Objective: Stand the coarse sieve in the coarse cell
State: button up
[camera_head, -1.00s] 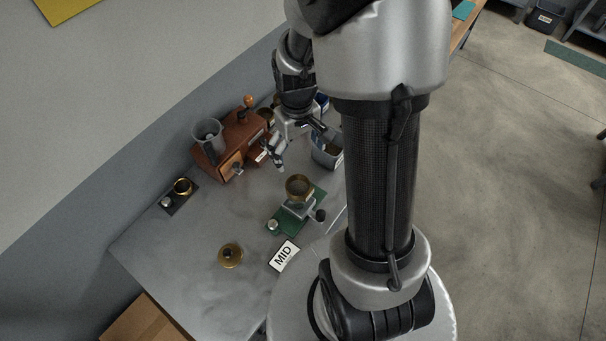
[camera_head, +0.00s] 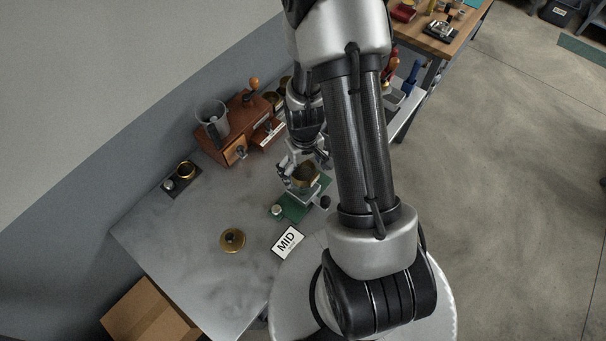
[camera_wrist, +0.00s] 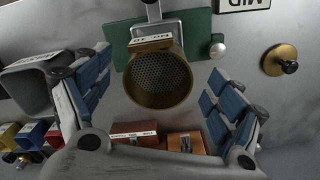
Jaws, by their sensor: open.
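A brass sieve (camera_head: 307,177) with a perforated mesh sits on a small green-based stand (camera_head: 291,207). My gripper (camera_head: 302,162) is at the sieve. In the wrist view its blue-padded fingers are spread wide, one either side of the sieve, with gaps to it. No cell marked coarse can be made out.
A card reading MID (camera_head: 287,242) and a brass lid (camera_head: 232,240) lie in front. A wooden grinder (camera_head: 241,128) stands behind. A dark plate (camera_head: 182,181) with a brass ring is at left. A grey container (camera_wrist: 33,82) is beside my gripper. The front left table is clear.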

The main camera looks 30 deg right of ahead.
jog(key=shift+f, duration=0.85)
jog(key=shift+c, duration=0.2)
jog(key=shift+r, duration=0.1)
jog(key=c, duration=1.3)
jog(key=shift+o, duration=0.2)
